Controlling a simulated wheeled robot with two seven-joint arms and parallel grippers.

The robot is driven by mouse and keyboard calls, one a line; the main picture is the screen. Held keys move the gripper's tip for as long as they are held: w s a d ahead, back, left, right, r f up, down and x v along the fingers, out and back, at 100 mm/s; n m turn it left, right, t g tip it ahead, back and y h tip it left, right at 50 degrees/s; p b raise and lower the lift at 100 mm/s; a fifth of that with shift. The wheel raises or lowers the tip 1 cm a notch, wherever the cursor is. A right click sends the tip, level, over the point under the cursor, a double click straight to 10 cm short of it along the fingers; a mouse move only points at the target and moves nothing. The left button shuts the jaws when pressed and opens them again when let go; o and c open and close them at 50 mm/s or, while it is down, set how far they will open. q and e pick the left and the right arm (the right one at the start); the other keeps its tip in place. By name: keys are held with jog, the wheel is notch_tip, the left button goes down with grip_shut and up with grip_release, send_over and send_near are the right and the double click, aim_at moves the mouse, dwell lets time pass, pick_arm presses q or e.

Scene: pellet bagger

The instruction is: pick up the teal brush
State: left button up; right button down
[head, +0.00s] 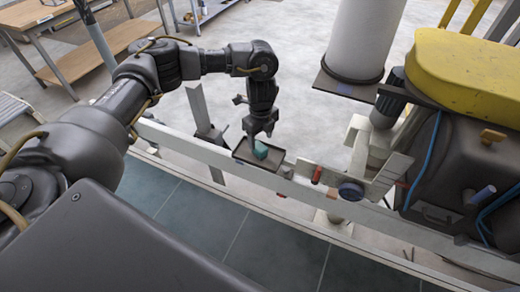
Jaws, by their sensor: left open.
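The teal brush (261,150) sits in a small dark tray (243,158) fixed on the pale rail. It looks like a small teal block, and its upper part is partly hidden by my left gripper. My left gripper (260,138) points down right above the brush, its fingers apart at the brush's top. I cannot tell whether the fingers touch it. My right gripper is not in view.
The pale rail (205,150) crosses the view. On it, right of the tray, are a red-orange cylinder (316,174) and a dark blue knob (350,190). A yellow-topped machine (465,75) and a white column (362,40) stand right. A wooden workbench (95,55) is far left.

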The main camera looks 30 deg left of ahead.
aim_at(259, 146)
pick_arm(q)
jog(key=shift+s, duration=0.15)
jog(key=shift+s+f, duration=0.15)
jog(key=shift+s, duration=0.1)
jog(key=f, duration=0.2)
jog(key=f+p, duration=0.1)
jog(key=f, duration=0.1)
jog(key=shift+w+a+f, duration=0.15)
jog(key=shift+a+f, duration=0.05)
jog(key=shift+f, duration=0.1)
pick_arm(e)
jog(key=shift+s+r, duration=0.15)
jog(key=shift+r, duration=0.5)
pick_arm(q)
jog(key=c, duration=1.2)
jog(key=shift+o, duration=0.2)
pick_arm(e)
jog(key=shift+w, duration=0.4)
pick_arm(q)
jog(key=shift+r, duration=0.1)
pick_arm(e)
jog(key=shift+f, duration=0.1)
